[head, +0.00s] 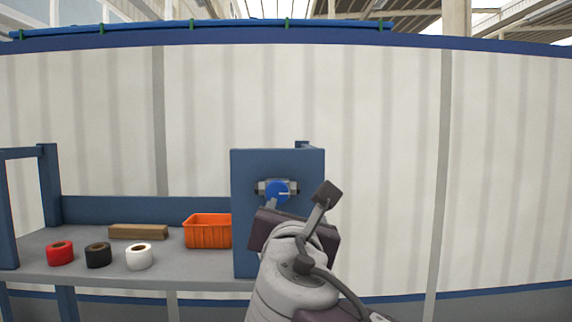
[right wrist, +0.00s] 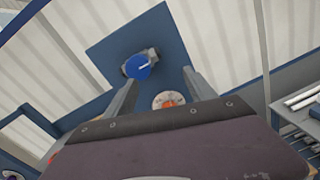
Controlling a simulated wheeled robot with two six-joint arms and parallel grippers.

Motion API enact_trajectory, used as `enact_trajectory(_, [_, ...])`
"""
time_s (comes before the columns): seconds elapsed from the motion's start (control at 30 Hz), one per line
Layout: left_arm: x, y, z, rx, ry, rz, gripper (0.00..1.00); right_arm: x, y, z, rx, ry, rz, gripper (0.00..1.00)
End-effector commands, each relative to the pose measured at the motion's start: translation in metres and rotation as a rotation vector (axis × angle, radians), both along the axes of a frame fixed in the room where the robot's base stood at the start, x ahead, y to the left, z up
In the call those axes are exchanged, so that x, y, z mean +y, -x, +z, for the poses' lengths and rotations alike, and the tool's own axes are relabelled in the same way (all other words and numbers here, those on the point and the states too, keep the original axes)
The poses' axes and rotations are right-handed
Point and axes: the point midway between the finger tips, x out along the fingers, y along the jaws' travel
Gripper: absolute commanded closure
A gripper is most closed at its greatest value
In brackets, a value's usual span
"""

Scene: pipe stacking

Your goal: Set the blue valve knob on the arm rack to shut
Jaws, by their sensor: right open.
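The blue valve knob (head: 278,190) sits on a grey pipe fitting on the front of the blue arm rack panel (head: 245,168). A white mark on the knob runs about level toward the right in the head view. The knob (right wrist: 138,67) also shows in the right wrist view, near the tip of the left-hand finger. My right gripper (right wrist: 160,78) is open, with nothing between its fingers. In the head view the right gripper (head: 290,208) is just below the knob, its far finger partly hidden by my wrist. My left gripper is out of view.
A round white dial with an orange centre (right wrist: 167,101) is on the panel between the fingers. A shelf (head: 185,270) at left holds red (head: 60,252), black (head: 98,255) and white (head: 139,256) tape rolls, a cardboard box (head: 138,232) and an orange bin (head: 207,232).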

Motion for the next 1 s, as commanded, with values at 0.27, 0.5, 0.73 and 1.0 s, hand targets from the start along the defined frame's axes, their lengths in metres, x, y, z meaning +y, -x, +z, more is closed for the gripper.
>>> enact_trajectory(0.27, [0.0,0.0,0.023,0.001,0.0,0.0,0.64,0.027,0.013,0.023,0.0,-0.004,0.073,0.36])
enact_trajectory(0.5, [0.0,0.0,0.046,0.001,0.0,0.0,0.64,0.025,-0.021,0.028,0.004,0.0,0.064,0.36])
enact_trajectory(0.73, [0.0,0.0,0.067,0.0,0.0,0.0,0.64,0.025,-0.065,0.026,0.004,-0.001,0.067,0.36])
enact_trajectory(1.0, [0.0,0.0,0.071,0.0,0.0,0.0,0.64,0.026,-0.079,0.022,0.002,-0.005,0.07,0.36])
